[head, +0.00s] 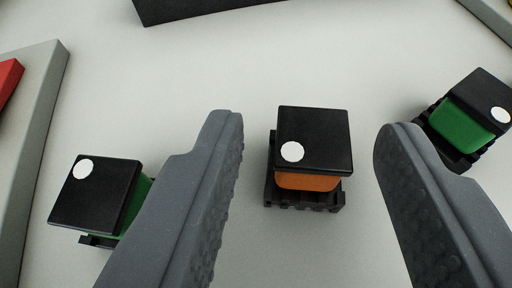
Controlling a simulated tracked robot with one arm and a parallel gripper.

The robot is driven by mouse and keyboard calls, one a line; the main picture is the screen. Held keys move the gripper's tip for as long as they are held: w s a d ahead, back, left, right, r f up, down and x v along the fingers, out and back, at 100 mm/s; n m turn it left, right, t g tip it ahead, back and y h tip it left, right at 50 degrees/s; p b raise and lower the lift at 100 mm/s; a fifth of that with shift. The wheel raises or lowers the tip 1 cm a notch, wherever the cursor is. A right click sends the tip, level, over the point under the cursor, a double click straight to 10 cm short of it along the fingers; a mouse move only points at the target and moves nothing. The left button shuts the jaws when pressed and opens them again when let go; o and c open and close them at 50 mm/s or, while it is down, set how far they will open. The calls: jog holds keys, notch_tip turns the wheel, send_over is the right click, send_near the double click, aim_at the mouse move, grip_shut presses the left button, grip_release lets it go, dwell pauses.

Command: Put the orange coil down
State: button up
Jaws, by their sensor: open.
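The orange coil (308,182) stands on the pale surface, a black block with a black top plate, a white dot and an orange band. It sits between the two fingers of my gripper (308,130), with clear gaps on both sides. My gripper is open and its grey fingers do not touch the coil. The lower part of the coil is partly hidden by its own top plate.
A green coil (96,195) is at the left, partly hidden by the left finger. Another green coil (468,118) is at the right, close to the right finger. A grey panel (36,110) with a red piece (8,78) lies at the far left. A dark bar (190,8) crosses the top.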

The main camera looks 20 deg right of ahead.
jog(key=shift+r+p, duration=0.1)
jog(key=shift+p, duration=0.2)
jog(key=shift+s+a, duration=0.1)
jog(key=shift+a, duration=0.05)
jog(key=p+v, duration=0.1)
jog(key=v, duration=1.2)
jog(key=shift+a, duration=0.3)
jog(key=shift+s, duration=0.1)
